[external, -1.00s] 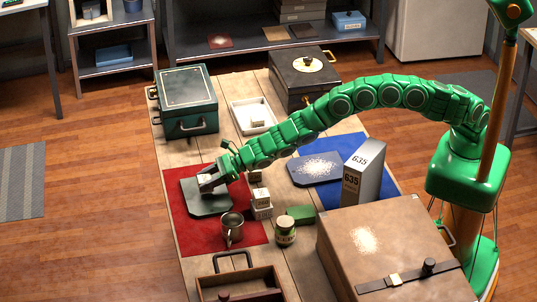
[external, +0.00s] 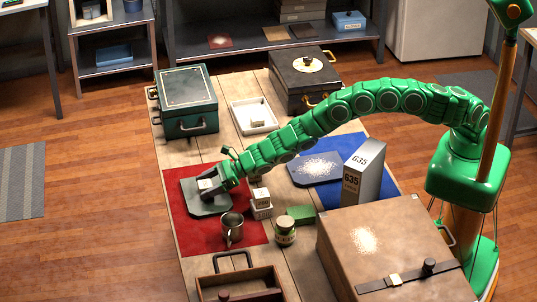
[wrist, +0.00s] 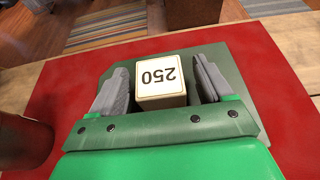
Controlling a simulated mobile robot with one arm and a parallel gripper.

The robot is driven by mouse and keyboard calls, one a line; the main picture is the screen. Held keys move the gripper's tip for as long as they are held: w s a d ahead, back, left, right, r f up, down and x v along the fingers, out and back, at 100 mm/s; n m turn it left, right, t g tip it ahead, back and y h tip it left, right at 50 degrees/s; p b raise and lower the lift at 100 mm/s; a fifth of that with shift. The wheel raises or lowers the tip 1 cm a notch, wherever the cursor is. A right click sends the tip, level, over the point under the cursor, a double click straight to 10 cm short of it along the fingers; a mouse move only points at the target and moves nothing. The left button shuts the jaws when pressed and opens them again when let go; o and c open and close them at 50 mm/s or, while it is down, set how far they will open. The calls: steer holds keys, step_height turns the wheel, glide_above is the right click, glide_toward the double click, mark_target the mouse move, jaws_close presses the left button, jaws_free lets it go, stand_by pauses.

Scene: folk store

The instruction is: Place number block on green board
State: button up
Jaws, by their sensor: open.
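In the external view the block (external: 206,184) is small, near the middle of the board (external: 207,208), which lies on a red mat. My gripper (wrist: 160,78) is open, with a finger on each side of the block and a visible gap at least on the right. It also shows low over the board in the external view (external: 208,190).
A metal mug (external: 232,228), a jar (external: 285,231) and stacked white blocks (external: 261,206) stand close by. A 635 box (external: 362,175) stands by the blue mat (external: 350,148). A white tray (external: 268,128) holds another block.

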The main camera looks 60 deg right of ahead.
mark_target(210, 183)
steer(key=shift+r, duration=0.2)
steer(key=shift+s+d+r, duration=0.35)
steer(key=shift+s+d, duration=0.05)
steer(key=shift+v, duration=1.65)
steer(key=shift+s+d+r, duration=0.15)
steer(key=shift+s+d, duration=0.25)
steer(key=shift+s, duration=0.1)
steer(key=shift+s+d+r, duration=0.15)
steer(key=shift+d+r, duration=0.05)
steer(key=shift+d, duration=0.15)
steer(key=shift+v, duration=2.6)
